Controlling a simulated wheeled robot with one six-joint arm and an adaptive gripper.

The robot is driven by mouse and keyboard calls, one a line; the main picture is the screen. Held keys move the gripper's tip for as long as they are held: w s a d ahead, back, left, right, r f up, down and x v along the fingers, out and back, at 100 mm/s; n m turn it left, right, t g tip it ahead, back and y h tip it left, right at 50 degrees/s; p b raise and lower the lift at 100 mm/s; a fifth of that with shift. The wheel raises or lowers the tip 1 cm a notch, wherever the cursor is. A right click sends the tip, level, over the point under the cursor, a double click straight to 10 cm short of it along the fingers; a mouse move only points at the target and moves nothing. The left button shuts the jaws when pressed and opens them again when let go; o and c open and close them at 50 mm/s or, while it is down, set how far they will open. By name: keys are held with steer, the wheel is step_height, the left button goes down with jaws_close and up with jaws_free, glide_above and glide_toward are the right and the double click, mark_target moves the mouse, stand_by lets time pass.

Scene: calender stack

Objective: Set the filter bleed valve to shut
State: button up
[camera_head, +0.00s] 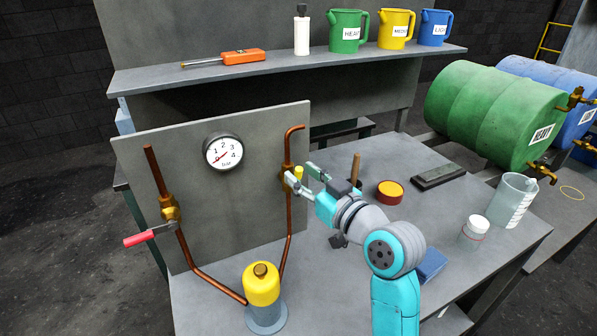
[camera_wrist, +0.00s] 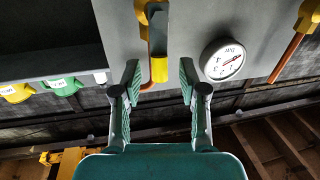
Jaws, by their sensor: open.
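A brass valve (camera_head: 286,177) with a yellow handle (camera_head: 299,172) sits on the right copper pipe of the grey panel (camera_head: 255,190). A second brass valve (camera_head: 170,208), with a red lever (camera_head: 136,240) sticking out to the left, sits on the left pipe. Neither valve's label shows. My gripper (camera_head: 302,176) is open at the right valve. In the wrist view the yellow handle (camera_wrist: 159,69) lies between the open fingers (camera_wrist: 160,80), with a gap on each side. The handle's base is partly hidden by my fingers in the head view.
A yellow canister (camera_head: 262,284) stands at the pipes' lower ends. A pressure gauge (camera_head: 223,152) is on the panel. Right of my arm are a red-orange tin (camera_head: 390,192), a dark block (camera_head: 438,176), a white jar (camera_head: 474,231) and a clear jug (camera_head: 512,200).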

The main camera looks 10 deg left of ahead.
steer(key=shift+x, duration=1.05)
jaws_close()
steer(key=shift+d, duration=0.1)
steer(key=w+d+f+m+t, duration=0.1)
steer(key=d+f+m+t, duration=0.1)
steer(key=m, duration=0.8)
steer(key=w+d+f+m+t+h, duration=0.1)
steer(key=d+f+m+t, duration=0.1)
steer(key=m, duration=0.8)
steer(key=shift+w+f+h, duration=0.3)
steer(key=shift+w+f, duration=0.1)
steer(key=shift+f, duration=0.1)
